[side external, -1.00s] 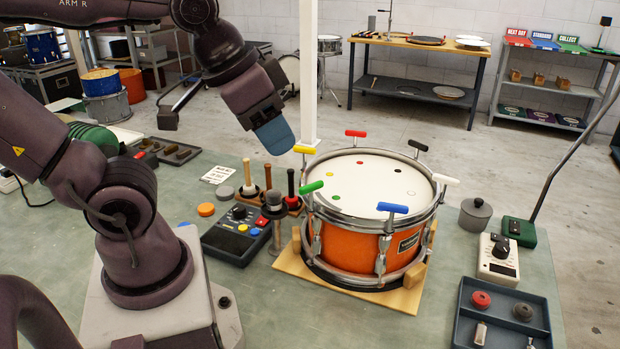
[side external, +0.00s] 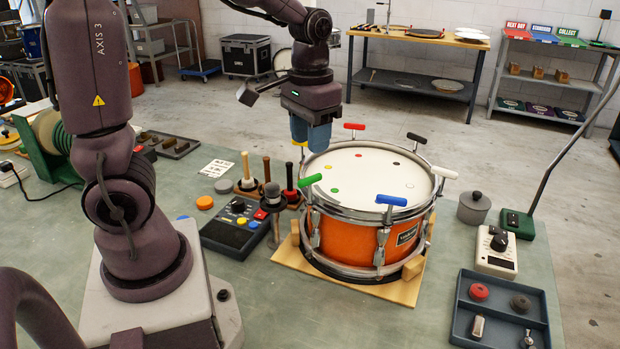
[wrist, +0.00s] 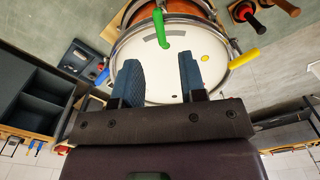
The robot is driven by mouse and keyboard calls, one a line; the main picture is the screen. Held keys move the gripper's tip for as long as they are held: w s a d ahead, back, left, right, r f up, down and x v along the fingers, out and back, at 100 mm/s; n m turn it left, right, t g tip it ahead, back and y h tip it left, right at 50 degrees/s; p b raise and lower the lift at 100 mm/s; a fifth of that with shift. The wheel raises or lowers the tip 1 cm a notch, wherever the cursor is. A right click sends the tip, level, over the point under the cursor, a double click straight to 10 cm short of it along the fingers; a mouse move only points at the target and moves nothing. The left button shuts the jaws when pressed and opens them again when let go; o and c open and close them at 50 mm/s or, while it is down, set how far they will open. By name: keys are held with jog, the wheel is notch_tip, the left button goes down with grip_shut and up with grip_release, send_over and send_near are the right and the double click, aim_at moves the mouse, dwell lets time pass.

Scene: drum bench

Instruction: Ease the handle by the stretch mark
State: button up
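An orange drum (side external: 350,240) with a white head (side external: 365,180) stands on a wooden base. T-handles ring its rim: green (side external: 310,181), blue (side external: 391,200), white (side external: 444,172), black (side external: 417,138) and red (side external: 354,126). The yellow handle (wrist: 244,57) shows in the wrist view, mostly hidden by my fingers in the side view. My gripper (side external: 310,133) points down above the drum's far-left rim. In the wrist view its fingers (wrist: 160,78) are apart with nothing between them. A grey arc mark (wrist: 155,43) lies on the head beside the green handle (wrist: 160,30); I cannot tell whether it is the stretch mark.
Mallets in a stand (side external: 268,197) and a control box (side external: 235,228) are left of the drum. A lidded pot (side external: 474,207), a white meter (side external: 497,252) and a dark tray (side external: 507,320) are on the right. Space above the drum head is clear.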

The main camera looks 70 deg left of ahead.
aim_at(310, 177)
notch_tip(310, 177, down, 9)
jog(key=shift+r, duration=0.1)
dwell(0.3)
grip_shut()
